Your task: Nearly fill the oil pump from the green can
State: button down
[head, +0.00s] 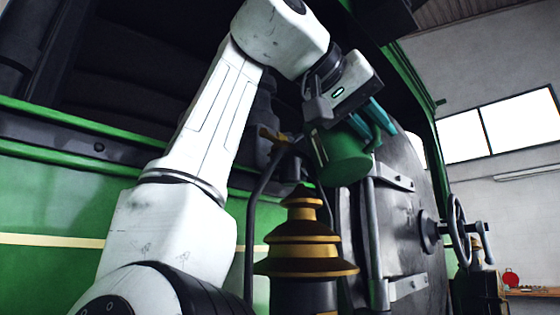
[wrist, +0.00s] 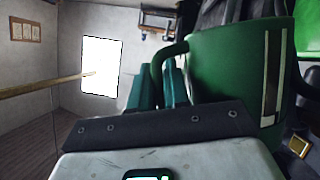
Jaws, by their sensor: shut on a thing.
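The green can (head: 343,157) hangs tilted in my gripper (head: 372,120), high in front of the tram's dark round door. In the wrist view the can (wrist: 225,70) fills the right of centre, with a pale vertical strip on its side. The teal fingers of my gripper (wrist: 172,86) are shut at the can's handle (wrist: 167,52). I cannot see into the can, and no pouring oil shows. I cannot tell for sure which fitting is the oil pump; a small brass piece (head: 270,135) shows left of the can.
A black and yellow stepped chimney-like fitting (head: 305,240) stands below the can. The round door (head: 405,210) with hinges and a handwheel (head: 458,230) is to the right. A workbench (head: 530,292) stands far right. Green tram side panels (head: 60,195) are at left.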

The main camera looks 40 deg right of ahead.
jog(key=shift+r, duration=0.2)
jog(key=shift+s+r+n, duration=0.1)
jog(key=shift+r+n, duration=0.3)
jog(key=shift+r, duration=0.3)
jog(key=shift+r, duration=0.2)
dwell(0.6)
jog(key=shift+r+g, duration=0.3)
jog(key=shift+r, duration=0.1)
dwell(0.6)
jog(key=shift+r+n+g, duration=0.3)
jog(key=shift+r, duration=0.1)
jog(key=shift+r, duration=0.1)
dwell(1.2)
jog(key=shift+r, duration=0.4)
